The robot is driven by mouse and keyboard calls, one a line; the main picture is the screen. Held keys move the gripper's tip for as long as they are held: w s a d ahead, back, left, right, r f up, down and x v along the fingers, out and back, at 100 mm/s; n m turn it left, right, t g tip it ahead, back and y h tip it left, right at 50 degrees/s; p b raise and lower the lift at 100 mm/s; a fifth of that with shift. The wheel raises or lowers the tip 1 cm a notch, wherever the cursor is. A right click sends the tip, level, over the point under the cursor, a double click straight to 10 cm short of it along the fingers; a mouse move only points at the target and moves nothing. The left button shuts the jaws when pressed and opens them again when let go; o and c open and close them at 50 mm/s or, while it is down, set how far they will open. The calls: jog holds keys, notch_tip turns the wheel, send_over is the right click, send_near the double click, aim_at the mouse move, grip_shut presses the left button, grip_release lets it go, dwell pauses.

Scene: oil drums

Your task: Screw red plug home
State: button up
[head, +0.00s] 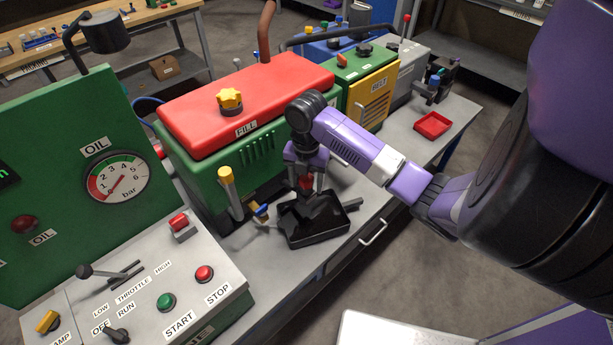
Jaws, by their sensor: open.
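A small red piece (306,182), which looks like the red plug, shows between the fingers. The fingers stand around it, and I cannot tell whether they touch it. How the plug sits and any hole or thread under it are hidden by the gripper and the pan.
A yellow-topped dipstick (229,190) and a blue-and-yellow valve (260,212) stand left of the pan. The control panel (150,290) fills the lower left. A red tray (432,125) lies to the right, with bare bench (392,155) before it.

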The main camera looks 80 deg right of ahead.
grip_shut()
jog(key=m+p, duration=0.2)
jog(key=m, duration=0.1)
jog(key=shift+a+r, duration=0.1)
jog(key=shift+r, duration=0.05)
jog(key=m+p, duration=0.1)
jog(key=m, duration=0.2)
jog(key=shift+f, duration=0.2)
